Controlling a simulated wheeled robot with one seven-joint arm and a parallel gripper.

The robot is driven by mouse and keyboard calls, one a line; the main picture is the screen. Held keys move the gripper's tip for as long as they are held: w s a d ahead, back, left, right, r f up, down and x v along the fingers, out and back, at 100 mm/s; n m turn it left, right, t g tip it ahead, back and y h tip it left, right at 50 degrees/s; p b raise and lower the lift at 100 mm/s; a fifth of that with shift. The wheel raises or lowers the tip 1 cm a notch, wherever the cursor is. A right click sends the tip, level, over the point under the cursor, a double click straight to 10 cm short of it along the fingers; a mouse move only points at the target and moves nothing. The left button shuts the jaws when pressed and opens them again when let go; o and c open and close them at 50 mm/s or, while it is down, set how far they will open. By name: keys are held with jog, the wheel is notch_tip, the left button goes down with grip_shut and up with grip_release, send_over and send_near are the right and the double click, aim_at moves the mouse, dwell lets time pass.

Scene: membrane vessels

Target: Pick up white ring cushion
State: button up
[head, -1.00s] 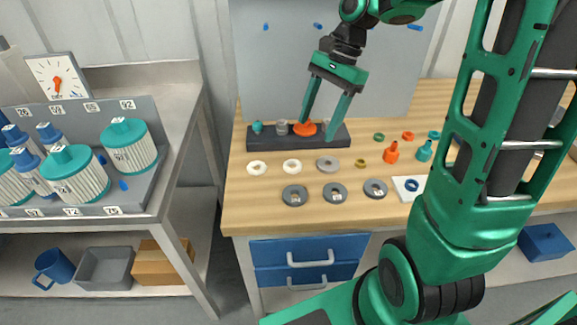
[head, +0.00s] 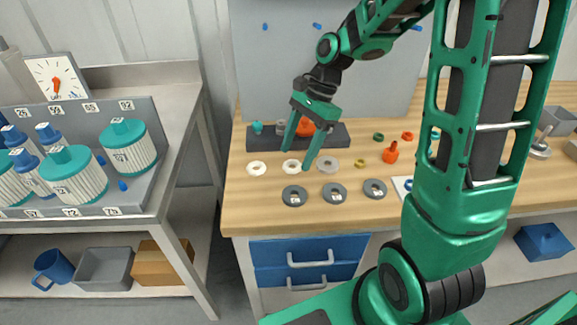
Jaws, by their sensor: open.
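Two white rings lie flat on the wooden bench top. The left white ring (head: 257,168) is clear of my gripper. The right white ring (head: 291,167) lies just below and between the fingertips in the picture. Which of the two is the white ring cushion I cannot tell for sure. My gripper (head: 296,162) is open and empty, pointing down with its fingers spread at the right white ring. Its right finger passes just beside that ring's right edge. How far the tips are above the bench is hard to tell.
A grey ring (head: 328,165) lies close to the right of my gripper. Several dark grey discs (head: 335,193) lie in front. A dark block (head: 267,142) with coloured parts stands behind, before an upright grey panel (head: 285,60). An orange bottle-shaped part (head: 391,152) stands farther right.

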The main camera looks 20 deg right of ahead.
jog(key=shift+x, duration=1)
jog(key=c, duration=1.1)
jog(key=shift+r, duration=0.15)
jog(key=shift+r, duration=0.6)
notch_tip(320, 180, up, 3)
jog(key=shift+s+a+r, duration=0.65)
jog(key=shift+s+r, duration=1.1)
jog(key=shift+s, duration=0.1)
jog(key=shift+s+a+r, duration=0.65)
jog(key=shift+s+r, duration=1.1)
jog(key=shift+s, duration=0.1)
jog(key=shift+s+a+r, duration=0.65)
jog(key=shift+s+r, duration=1.1)
jog(key=shift+s, duration=0.1)
